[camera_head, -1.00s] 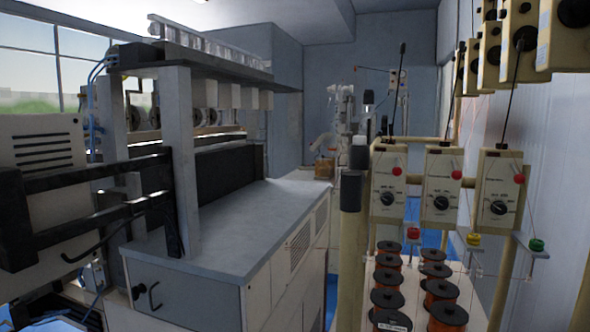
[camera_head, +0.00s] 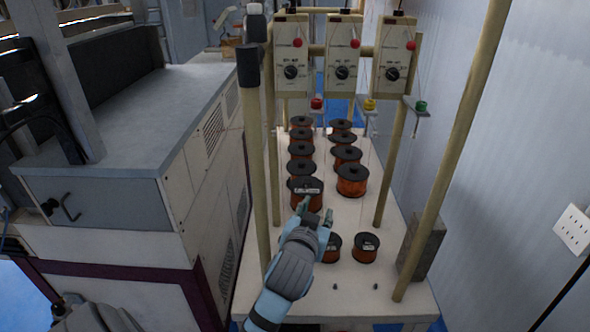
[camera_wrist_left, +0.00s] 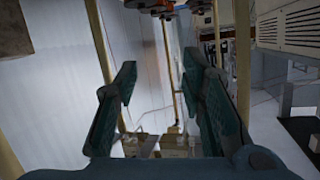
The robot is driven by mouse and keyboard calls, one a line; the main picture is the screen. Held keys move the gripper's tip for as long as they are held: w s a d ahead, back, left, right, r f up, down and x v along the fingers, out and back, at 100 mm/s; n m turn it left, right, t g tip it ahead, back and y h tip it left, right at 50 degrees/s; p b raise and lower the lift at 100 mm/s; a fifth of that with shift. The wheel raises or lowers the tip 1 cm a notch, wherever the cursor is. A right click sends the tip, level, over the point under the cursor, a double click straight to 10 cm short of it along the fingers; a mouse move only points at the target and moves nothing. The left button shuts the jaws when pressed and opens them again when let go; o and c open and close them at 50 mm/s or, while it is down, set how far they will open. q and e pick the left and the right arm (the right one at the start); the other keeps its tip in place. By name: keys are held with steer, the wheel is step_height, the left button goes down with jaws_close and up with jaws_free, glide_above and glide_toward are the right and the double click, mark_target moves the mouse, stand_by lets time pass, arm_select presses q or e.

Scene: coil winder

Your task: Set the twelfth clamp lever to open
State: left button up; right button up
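My left gripper (camera_head: 316,212) reaches up from the bottom middle of the head view, over the table with copper wire spools. Its two fingers stand apart in the left wrist view (camera_wrist_left: 156,95), with nothing between them. In the head view its tips overlap a large copper spool (camera_head: 308,196); I cannot tell whether they touch it. I cannot make out a twelfth clamp lever in either view. My right gripper does not show.
Several copper spools stand in two rows on the white table (camera_head: 350,300). Tan posts (camera_head: 455,150) rise around it, with three tension boxes (camera_head: 343,60) at the back. A grey block (camera_head: 422,245) stands at the right edge. A ribbed wall (camera_head: 510,120) closes off the right side.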

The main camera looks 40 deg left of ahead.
arm_select(q)
step_height(320, 180, up, 12)
steer(key=w+a+n+t+y, duration=0.1)
steer(key=a+n+t+y, duration=0.1)
steer(key=n+t+y, duration=0.2)
steer(key=n+y, duration=0.3)
steer(key=y, duration=0.1)
glide_toward(297, 46)
steer(key=p+x, duration=0.3)
steer(key=x, duration=0.7)
steer(key=shift+w+a+r, duration=0.1)
steer(key=shift+w+r, duration=0.05)
steer(key=shift+r, duration=0.1)
steer(key=shift+w+a, duration=0.15)
steer(key=shift+w, duration=0.05)
steer(key=shift+c, duration=0.3)
